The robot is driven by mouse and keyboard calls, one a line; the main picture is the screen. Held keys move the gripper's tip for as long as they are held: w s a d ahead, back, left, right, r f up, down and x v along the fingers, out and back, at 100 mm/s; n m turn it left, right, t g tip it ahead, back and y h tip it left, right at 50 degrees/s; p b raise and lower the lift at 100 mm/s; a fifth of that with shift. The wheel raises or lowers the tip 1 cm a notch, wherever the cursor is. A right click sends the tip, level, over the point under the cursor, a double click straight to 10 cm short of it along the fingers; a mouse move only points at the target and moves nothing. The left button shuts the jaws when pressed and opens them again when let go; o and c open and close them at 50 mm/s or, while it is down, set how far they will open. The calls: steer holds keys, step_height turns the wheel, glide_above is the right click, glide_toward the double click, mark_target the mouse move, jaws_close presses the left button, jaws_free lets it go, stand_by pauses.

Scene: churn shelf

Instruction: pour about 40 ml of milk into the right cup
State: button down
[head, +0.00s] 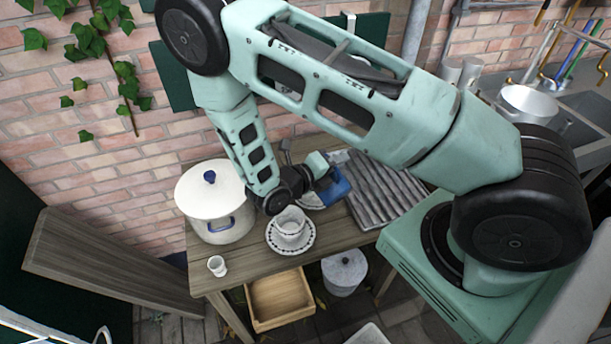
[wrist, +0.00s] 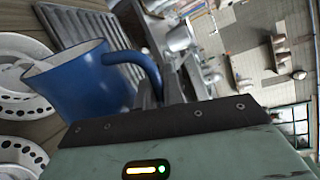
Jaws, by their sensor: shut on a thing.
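My gripper (wrist: 165,88) is shut on the handle of a blue enamel jug (wrist: 85,85). In the head view the jug (head: 337,187) is at the table's middle, beside the ribbed rack and partly behind my wrist. Its tilt is hard to judge, and no milk or stream shows. A white cup (head: 289,223) stands on a saucer with a dark-patterned rim (head: 300,247), in front of my wrist. A second saucer (head: 312,205) lies behind, mostly covered by my gripper; whether it holds a cup cannot be told. Parts of two saucers show at the wrist view's left edge.
A large white pot (head: 212,205) with a blue-knobbed lid stands at the table's left. A small white beaker (head: 217,266) is at the front left edge. The ribbed rack (head: 375,190) fills the right. A wooden crate (head: 279,300) and lidded pail (head: 344,273) are below.

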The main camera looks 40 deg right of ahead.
mark_target(338, 177)
steer(key=shift+s+d+f+m+t+b, duration=0.15)
steer(key=shift+s+f+m+b, duration=0.2)
steer(key=shift+s+m, duration=0.2)
steer(key=shift+s+a+f+m+t+b, duration=0.15)
steer(key=shift+s+f+m+b, duration=0.1)
steer(key=shift+s+m+b, duration=0.25)
steer(key=shift+s+d+f+m, duration=0.1)
steer(key=shift+d+m, duration=0.1)
steer(key=shift+m, duration=0.25)
steer(key=shift+s+f+b, duration=0.15)
steer(key=shift+f+b, duration=0.1)
steer(key=shift+b, duration=0.1)
steer(key=shift+s+m+t+b, duration=0.3)
steer(key=shift+s+m+b, duration=0.05)
steer(key=shift+m, duration=0.65)
